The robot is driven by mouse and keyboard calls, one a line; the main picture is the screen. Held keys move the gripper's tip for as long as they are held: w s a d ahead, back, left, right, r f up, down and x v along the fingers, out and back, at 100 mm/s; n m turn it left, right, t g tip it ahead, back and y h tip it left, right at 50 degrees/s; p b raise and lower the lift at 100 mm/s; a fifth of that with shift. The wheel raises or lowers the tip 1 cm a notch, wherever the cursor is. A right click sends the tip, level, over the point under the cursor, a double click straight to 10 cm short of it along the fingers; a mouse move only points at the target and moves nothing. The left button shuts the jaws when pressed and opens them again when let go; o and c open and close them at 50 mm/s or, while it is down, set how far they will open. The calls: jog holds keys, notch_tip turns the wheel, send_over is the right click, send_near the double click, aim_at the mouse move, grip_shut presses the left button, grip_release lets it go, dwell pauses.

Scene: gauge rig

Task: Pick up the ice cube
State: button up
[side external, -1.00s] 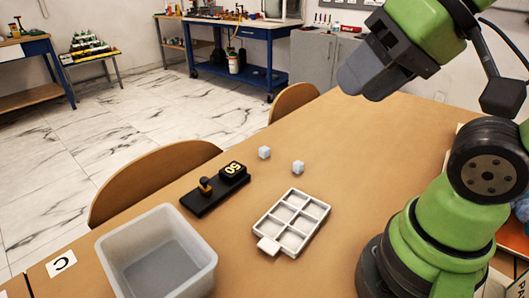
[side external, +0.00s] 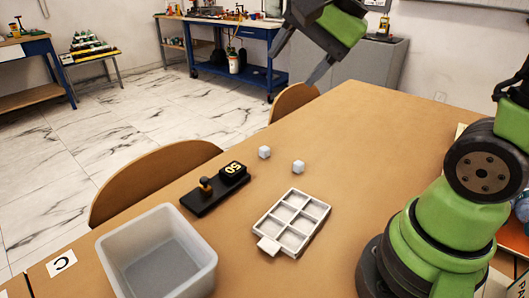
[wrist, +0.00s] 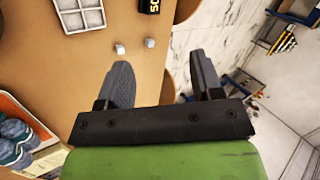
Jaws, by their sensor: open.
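My gripper (side external: 296,62) is high above the far edge of the table, well apart from both cubes. In the wrist view my gripper (wrist: 161,80) has its two grey fingers spread wide with nothing between them.
A black device (side external: 210,197) with a "50" display sits left of the cubes. A translucent bin (side external: 115,250) stands at the front left. Chairs (side external: 150,172) line the far edge. The table right of the cubes is clear.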

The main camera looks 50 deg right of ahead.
jog(key=w+d+f+m, duration=0.4)
jog(key=w+m, duration=0.2)
jog(key=m+g, duration=0.2)
jog(key=m, duration=1.2)
send_near(265, 148)
jog(key=f, duration=0.1)
jog(key=a+f, duration=0.1)
jog(key=f, duration=0.1)
jog(key=shift+w+a+h, duration=0.2)
jog(key=shift+w+h, duration=0.15)
jog(key=shift+h, duration=0.05)
jog(key=shift+w+d+x, duration=0.15)
jog(key=shift+x, duration=1.45)
jog(key=shift+w+d+x, duration=0.1)
jog(key=shift+x, duration=1.5)
jog(key=shift+d+r, duration=0.1)
jog(key=shift+c, duration=0.4)
jog(key=c, duration=0.9)
